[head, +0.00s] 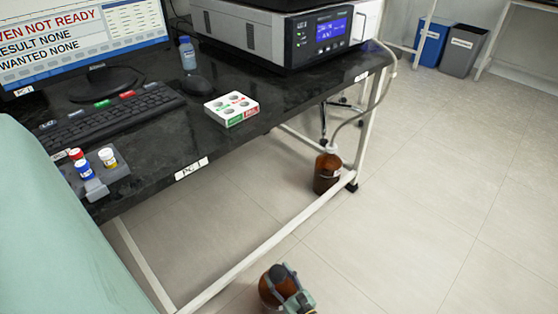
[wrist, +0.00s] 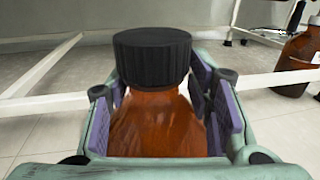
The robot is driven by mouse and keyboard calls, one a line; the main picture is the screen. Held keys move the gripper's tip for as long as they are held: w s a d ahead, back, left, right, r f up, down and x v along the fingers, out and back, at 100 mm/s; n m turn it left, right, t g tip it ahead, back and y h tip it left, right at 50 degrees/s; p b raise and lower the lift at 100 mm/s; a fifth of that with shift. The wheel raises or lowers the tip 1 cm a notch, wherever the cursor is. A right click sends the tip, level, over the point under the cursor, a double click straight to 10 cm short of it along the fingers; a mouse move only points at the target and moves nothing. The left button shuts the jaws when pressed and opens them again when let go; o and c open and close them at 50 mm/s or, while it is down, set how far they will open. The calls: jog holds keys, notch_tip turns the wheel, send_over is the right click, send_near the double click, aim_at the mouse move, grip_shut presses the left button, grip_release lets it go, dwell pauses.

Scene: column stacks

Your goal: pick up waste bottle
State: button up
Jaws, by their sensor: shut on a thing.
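A brown bottle with a black ribbed cap (wrist: 155,125) stands upright between the purple pads of my gripper (wrist: 170,110) in the wrist view. My gripper is shut on it. In the head view the same capped bottle (head: 270,288) is at the bottom centre, in front of the table frame, with my gripper (head: 296,300) at its right side. Its base is out of view, so I cannot tell if it touches the floor. Another brown bottle (head: 327,172) stands on the floor under the table, with a tube running into its top; it also shows at the right of the wrist view (wrist: 299,62).
The black table (head: 160,168) has a white lower frame bar (head: 265,250) close to the held bottle. An instrument (head: 290,40), a white holder (head: 231,109) and a keyboard (head: 110,112) stand on it. Blue (head: 433,42) and grey bins (head: 463,50) stand far right. The right floor is clear.

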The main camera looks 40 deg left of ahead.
jog(key=shift+s+a+f, duration=0.1)
jog(key=shift+s+f, duration=0.05)
jog(key=shift+s, duration=0.05)
grip_shut()
